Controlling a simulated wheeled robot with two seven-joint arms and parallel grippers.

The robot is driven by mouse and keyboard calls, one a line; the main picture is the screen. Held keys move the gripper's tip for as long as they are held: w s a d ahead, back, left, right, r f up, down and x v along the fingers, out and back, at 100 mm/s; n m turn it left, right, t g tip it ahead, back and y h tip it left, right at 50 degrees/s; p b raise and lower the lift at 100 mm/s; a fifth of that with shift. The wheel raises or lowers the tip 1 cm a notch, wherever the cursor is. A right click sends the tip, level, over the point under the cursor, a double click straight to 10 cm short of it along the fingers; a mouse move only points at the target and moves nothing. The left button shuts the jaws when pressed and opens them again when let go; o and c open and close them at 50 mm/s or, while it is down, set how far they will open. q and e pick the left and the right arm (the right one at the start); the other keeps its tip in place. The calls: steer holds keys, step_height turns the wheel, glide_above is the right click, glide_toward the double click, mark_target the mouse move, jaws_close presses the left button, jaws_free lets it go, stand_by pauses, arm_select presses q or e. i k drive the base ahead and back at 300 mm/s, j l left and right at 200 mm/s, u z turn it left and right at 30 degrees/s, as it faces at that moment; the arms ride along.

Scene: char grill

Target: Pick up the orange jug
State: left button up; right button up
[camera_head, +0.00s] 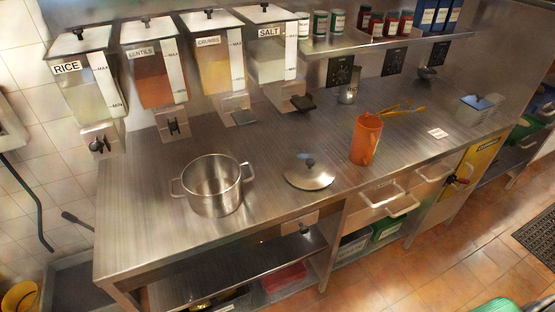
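The orange jug (366,138) stands upright on the steel counter (265,150), right of the middle, near the counter's front edge. Its handle appears to be on the right side, towards the front. Neither of my grippers shows in the head view, and nothing is touching the jug.
A steel pot (213,187) and a round lid (309,173) stand left of the jug. Yellow tongs (402,111) lie behind it to the right. Dispensers (150,70) hang along the back wall, and a shelf (385,40) holds jars. Drawers (385,198) are below the counter.

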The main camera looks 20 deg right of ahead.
mark_target(367, 134)
steer(key=i+l, duration=0.1)
steer(key=l, duration=0.6)
steer(key=i+l+u, duration=0.1)
steer(key=l, duration=0.55)
